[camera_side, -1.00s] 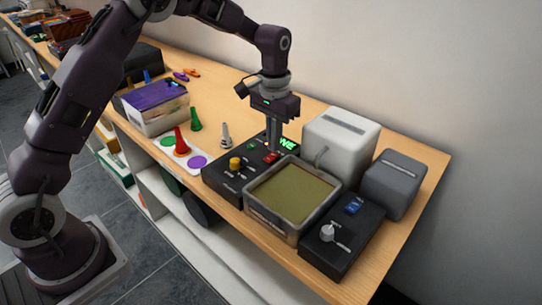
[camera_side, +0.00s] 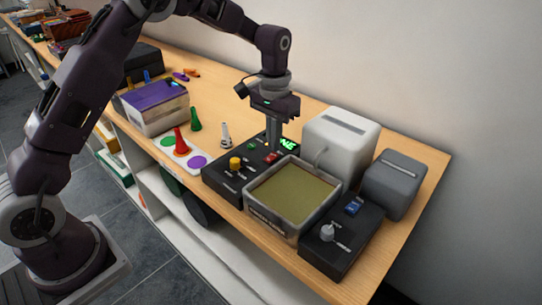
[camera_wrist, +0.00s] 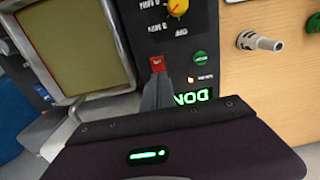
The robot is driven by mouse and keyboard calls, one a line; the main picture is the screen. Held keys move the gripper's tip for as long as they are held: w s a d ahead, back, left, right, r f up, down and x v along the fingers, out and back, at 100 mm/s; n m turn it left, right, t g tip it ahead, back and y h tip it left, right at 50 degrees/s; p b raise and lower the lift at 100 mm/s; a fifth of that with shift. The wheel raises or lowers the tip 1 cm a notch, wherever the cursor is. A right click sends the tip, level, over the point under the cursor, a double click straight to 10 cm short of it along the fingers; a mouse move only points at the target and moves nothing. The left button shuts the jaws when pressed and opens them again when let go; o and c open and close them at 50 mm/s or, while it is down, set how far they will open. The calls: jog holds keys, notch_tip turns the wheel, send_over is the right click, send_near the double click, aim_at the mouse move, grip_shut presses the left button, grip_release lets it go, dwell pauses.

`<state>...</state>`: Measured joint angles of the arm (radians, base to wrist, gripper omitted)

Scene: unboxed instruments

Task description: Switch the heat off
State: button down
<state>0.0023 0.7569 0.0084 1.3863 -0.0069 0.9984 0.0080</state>
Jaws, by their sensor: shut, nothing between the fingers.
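A black control box (camera_side: 226,186) stands in the middle of the bench. It carries a yellow knob (camera_wrist: 177,7), a red switch (camera_wrist: 157,63), a green button (camera_wrist: 201,59) and a display with lit green letters (camera_wrist: 192,97), partly hidden by my fingers. My gripper (camera_wrist: 157,84) is shut and empty, pointing down over this box. Its fingertips are right at the red switch, also seen in the side view (camera_side: 271,157); I cannot tell whether they touch it. A second black box (camera_side: 343,244) at the right has a blue switch (camera_side: 353,208) and a grey knob (camera_side: 327,232). Small labels are unreadable.
An open vat of yellowish liquid (camera_side: 293,193) sits between the two boxes, close to my gripper. A white unit (camera_side: 341,139) and a grey unit (camera_side: 393,184) stand behind. Red (camera_side: 181,141) and green (camera_side: 196,121) cones and a purple-topped bin (camera_side: 156,108) are left.

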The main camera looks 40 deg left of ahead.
jog(key=shift+f, duration=0.95)
dwell(0.4)
jog(key=shift+r, duration=3.55)
jog(key=s+r+t, duration=0.3)
jog(key=s+r, duration=1)
jog(key=s+f+t, duration=0.2)
jog(key=s, duration=1.7)
jog(key=shift+s+f+t, duration=0.2)
jog(key=shift+t, duration=0.1)
